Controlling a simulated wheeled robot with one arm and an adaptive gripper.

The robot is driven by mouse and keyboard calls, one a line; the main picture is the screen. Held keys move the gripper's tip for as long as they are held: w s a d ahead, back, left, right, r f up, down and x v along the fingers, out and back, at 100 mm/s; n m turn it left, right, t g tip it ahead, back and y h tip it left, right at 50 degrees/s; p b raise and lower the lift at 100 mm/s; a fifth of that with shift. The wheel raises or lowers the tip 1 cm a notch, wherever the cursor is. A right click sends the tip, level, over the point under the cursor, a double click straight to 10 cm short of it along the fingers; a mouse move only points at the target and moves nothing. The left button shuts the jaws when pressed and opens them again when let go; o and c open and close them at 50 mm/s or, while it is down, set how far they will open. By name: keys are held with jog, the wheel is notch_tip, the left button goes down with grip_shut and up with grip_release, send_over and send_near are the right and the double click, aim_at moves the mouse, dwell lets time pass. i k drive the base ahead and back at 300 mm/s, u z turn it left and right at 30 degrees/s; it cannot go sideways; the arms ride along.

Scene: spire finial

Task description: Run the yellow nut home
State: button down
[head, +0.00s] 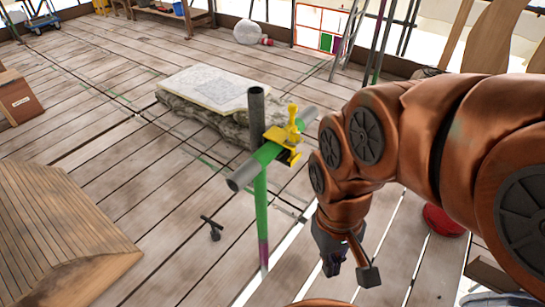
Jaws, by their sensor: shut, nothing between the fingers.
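My gripper (333,268) hangs below my copper-coloured arm, to the right of the pole and lower in the picture than the clamp. It is shut and empty, apart from the clamp and nut.
A stone block with a pale slab (215,88) lies behind the pole. A small dark T-shaped tool (212,227) is on the plank floor left of the pole. A wooden ramp-like board (55,235) fills the lower left. A red round object (443,220) is at right.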

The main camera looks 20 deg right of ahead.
aim_at(292, 139)
jog(key=u, duration=0.3)
jog(key=i, duration=0.65)
jog(key=z, duration=0.15)
jog(key=k, duration=0.6)
jog(key=z, duration=0.4)
jog(key=i, duration=0.45)
jog(key=u, duration=0.05)
jog(key=k, duration=0.6)
jog(key=u, duration=0.9)
jog(key=i, duration=0.5)
